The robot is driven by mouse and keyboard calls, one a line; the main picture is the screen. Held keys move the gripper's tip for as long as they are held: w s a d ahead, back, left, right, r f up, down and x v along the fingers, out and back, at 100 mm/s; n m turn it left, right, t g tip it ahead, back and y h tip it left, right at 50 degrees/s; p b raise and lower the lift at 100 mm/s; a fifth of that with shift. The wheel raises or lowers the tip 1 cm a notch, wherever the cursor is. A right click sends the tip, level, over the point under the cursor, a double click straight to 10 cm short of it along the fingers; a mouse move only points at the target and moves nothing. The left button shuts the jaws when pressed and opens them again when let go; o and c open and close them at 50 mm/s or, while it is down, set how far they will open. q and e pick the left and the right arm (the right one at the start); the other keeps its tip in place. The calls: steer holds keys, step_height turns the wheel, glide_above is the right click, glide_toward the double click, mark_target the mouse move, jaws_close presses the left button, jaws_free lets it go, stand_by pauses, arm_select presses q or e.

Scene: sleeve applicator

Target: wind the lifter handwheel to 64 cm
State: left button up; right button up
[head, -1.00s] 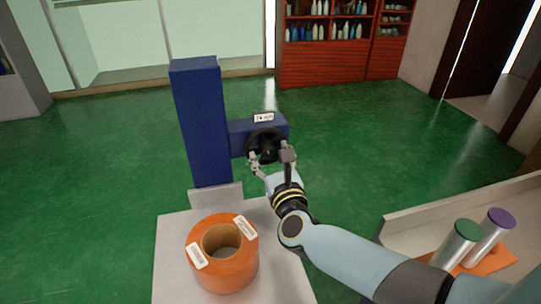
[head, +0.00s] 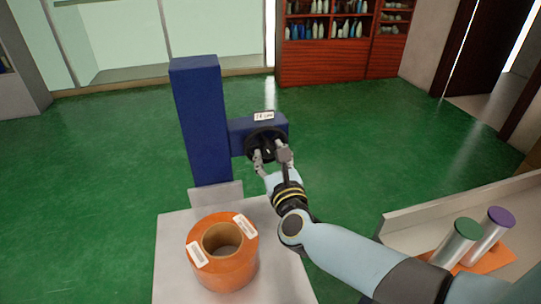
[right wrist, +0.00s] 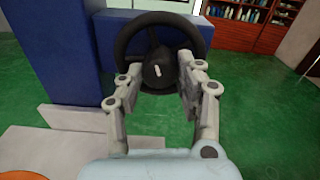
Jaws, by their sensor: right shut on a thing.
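The black handwheel (head: 267,146) is on the short blue arm of the lifter, a tall blue column (head: 203,120). A small white readout label (head: 264,116) sits above the wheel; its figures are too small to read surely. My right gripper (head: 270,153) is at the wheel's front, shut on it. In the right wrist view the handwheel (right wrist: 160,52) shows its rim, spokes and hub, with the fingers of my right gripper (right wrist: 160,80) on either side of the hub's lower part. The exact contact is hard to see. My left gripper is not in view.
An orange roll (head: 222,275) with white labels stands on the pale platform (head: 173,235) at the lifter's foot. Green floor around the lifter is clear.

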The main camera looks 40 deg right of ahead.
steer(key=shift+n+p, duration=0.55)
steer(key=shift+n, duration=2.45)
steer(key=o, duration=1.1)
steer(key=shift+o, duration=0.2)
steer(key=v, duration=1.2)
